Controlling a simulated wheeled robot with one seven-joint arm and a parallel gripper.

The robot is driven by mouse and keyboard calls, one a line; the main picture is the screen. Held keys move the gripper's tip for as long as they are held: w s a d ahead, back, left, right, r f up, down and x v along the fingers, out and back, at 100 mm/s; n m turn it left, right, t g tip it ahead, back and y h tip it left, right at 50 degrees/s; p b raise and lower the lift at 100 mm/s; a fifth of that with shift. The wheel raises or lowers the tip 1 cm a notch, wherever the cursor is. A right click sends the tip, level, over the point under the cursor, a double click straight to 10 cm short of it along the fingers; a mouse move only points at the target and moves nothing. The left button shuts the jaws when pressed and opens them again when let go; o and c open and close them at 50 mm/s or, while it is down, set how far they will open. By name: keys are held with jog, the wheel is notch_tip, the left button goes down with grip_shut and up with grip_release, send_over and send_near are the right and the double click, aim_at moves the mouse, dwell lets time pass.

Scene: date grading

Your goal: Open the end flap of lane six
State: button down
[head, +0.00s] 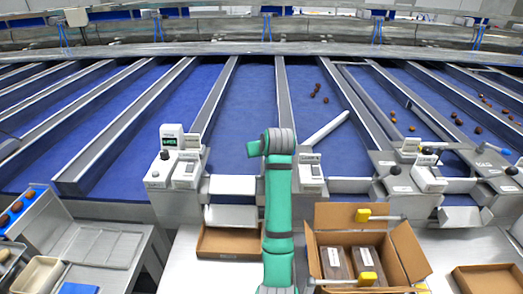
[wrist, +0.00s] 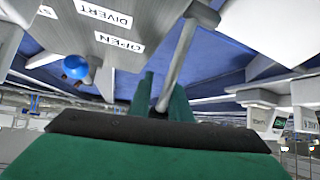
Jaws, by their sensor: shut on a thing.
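In the wrist view my gripper (wrist: 162,92) is shut on a grey metal lever rod (wrist: 176,58), its green fingers on either side. The rod runs up to a dark pivot (wrist: 203,14) beside a grey control plate (wrist: 140,50). The plate has labels reading DIVERT (wrist: 104,13) and OPEN (wrist: 119,41). A blue ball knob (wrist: 75,67) stands apart, left of my fingers. In the head view my green arm stands in the middle and my fingers cannot be made out. Pale end flaps (head: 235,186) close the lane ends; I cannot read which is lane six.
Blue lanes (head: 245,105) run away between metal dividers, with loose dates on the right-hand lanes. An open cardboard box (head: 400,240) with packs and yellow-ended handles (head: 367,279) is in front, right of my arm. A metal tray bench (head: 95,245) stands at left.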

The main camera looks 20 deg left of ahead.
jog(key=shift+a+r, duration=0.45)
jog(key=shift+r, duration=0.2)
jog(key=c, duration=1.4)
grip_release()
jog(key=shift+c, duration=0.2)
jog(key=shift+d+f, duration=0.15)
jog(key=shift+f, duration=0.05)
